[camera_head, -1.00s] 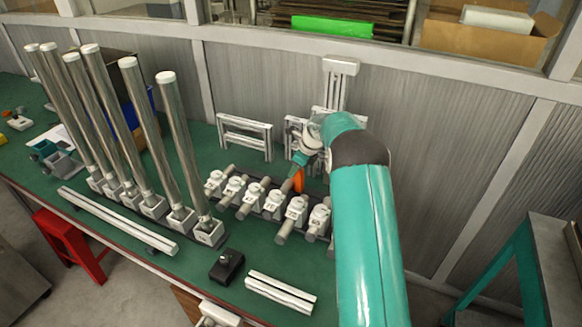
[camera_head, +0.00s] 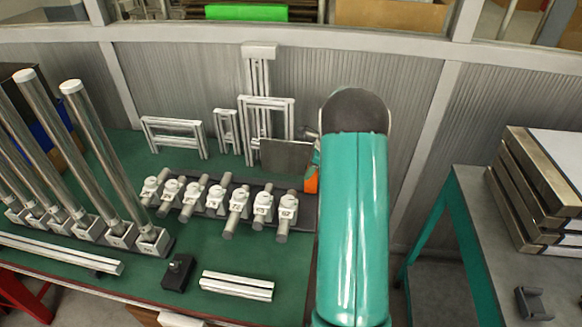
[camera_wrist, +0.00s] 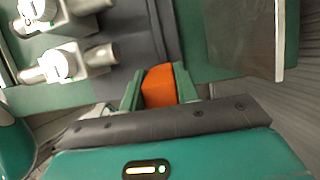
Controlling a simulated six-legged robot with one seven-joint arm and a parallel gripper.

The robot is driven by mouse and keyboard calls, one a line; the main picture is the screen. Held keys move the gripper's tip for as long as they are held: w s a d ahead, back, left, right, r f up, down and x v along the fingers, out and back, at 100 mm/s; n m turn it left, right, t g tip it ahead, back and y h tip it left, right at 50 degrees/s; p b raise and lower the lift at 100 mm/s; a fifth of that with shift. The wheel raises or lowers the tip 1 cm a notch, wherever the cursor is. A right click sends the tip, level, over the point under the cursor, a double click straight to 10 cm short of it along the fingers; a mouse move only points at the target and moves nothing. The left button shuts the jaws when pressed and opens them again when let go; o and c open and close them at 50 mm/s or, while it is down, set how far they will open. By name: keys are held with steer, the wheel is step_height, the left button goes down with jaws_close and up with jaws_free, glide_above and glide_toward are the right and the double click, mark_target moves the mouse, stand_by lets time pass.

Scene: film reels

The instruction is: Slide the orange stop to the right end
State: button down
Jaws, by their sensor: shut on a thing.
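The orange stop (camera_head: 311,182) shows at the right end of the dark rail, just left of my teal arm, which hides part of it. In the wrist view the orange stop (camera_wrist: 159,85) sits between the two green fingers of my gripper (camera_wrist: 160,90), which are shut on it. The dark rail (camera_wrist: 130,30) runs up from the stop in the wrist view. In the head view the rail (camera_head: 223,184) carries several white clamps with grey cylinders, all to the left of the stop. My arm hides whatever lies right of the stop.
A grey plate (camera_head: 286,156) stands behind the rail's right end, close to my gripper. White frames (camera_head: 173,136) stand along the wall. Tall metal tubes (camera_head: 105,150) stand at the left. A black block (camera_head: 178,272) and a white profile (camera_head: 237,286) lie in front on the green table.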

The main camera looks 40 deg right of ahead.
steer(key=shift+s+d, duration=0.55)
steer(key=shift+s, duration=0.05)
steer(key=shift+d, duration=0.1)
steer(key=c, duration=1)
jaws_free()
steer(key=shift+s, duration=0.2)
steer(key=shift+c, duration=0.2)
steer(key=shift+w, duration=0.2)
steer(key=v, duration=1.3)
steer(key=shift+r, duration=0.35)
steer(key=shift+s, duration=0.1)
